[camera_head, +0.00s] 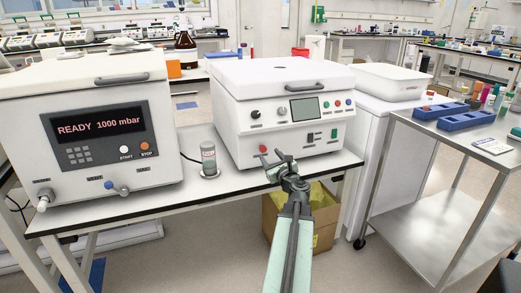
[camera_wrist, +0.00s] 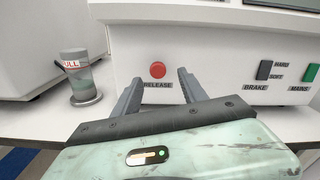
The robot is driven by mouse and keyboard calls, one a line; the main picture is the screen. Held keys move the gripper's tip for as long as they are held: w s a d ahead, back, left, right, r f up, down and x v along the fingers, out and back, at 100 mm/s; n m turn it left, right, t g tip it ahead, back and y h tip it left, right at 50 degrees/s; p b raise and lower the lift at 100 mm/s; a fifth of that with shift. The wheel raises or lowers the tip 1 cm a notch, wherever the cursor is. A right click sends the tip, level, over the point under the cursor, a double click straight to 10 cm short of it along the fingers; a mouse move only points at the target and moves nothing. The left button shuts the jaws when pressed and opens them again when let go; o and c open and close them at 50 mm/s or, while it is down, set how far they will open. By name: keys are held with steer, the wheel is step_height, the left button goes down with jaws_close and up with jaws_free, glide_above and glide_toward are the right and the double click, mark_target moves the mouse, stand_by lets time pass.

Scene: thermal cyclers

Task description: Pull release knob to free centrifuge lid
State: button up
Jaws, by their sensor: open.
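The centrifuge (camera_head: 285,115) is a white box on the bench, with its lid (camera_head: 275,72) down and a dark handle on the lid's front. Its red release knob (camera_wrist: 158,70) sits low on the front panel, above the word RELEASE. In the head view the knob (camera_head: 263,149) shows just left of my gripper. My gripper (camera_head: 273,158) is open and empty in front of the panel. In the wrist view the two fingers (camera_wrist: 158,86) point at the panel, with the knob between and beyond their tips. The fingers do not appear to touch the knob.
A cylinder marked FULL (camera_wrist: 76,72) stands on a round base left of the centrifuge. A larger white machine (camera_head: 85,130) reading READY 1000 mbar is further left. BRAKE (camera_wrist: 264,70) and MAINS (camera_wrist: 311,73) switches are right of the knob. A steel cart (camera_head: 430,190) stands at right.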

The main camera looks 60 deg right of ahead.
mark_target(264, 149)
steer(key=x, duration=0.7)
steer(key=shift+w+a, duration=0.1)
steer(key=shift+w, duration=0.05)
steer(key=shift+c, duration=0.3)
jaws_close()
